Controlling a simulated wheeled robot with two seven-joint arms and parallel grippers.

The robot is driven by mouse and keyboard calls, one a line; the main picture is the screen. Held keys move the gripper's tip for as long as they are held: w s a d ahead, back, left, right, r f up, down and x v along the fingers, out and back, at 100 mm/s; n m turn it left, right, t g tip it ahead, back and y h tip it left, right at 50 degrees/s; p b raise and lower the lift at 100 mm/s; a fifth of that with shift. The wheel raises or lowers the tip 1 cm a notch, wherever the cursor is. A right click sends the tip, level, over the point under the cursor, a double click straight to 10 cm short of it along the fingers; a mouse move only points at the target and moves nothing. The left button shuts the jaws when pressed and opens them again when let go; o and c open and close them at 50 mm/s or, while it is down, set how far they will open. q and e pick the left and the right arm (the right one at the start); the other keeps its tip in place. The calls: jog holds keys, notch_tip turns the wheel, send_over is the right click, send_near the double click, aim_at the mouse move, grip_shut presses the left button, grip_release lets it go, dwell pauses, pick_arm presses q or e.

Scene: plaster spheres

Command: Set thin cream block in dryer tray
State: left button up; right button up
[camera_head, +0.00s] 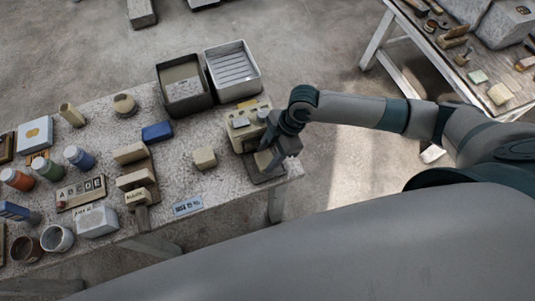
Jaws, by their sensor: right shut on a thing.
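My right gripper (275,158) reaches in from the right over the table's right end. It is shut on a pale, thin cream block (263,160), which is small and partly hidden by the fingers. The block is over or on a dark flat plate (268,178) in front of a cream machine (243,122); I cannot tell whether it touches. A light tray with a slatted floor (254,88) stands behind the machine. I cannot tell which of these is the dryer tray. My left gripper is not in view.
A dark bin (186,104) stands beside the slatted tray. A cream cube (204,158), a blue block (157,131), cream blocks on a brown holder (134,180), and several jars lie to the left. A blue-white label (187,205) lies near the front edge.

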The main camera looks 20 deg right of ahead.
jog(key=shift+f+b, duration=0.35)
jog(key=shift+f, duration=0.3)
jog(key=o, duration=1.3)
jog(key=shift+r, duration=0.15)
jog(key=shift+w+r+p, duration=0.1)
jog(key=shift+r+p, duration=1.8)
jog(key=shift+p, duration=0.15)
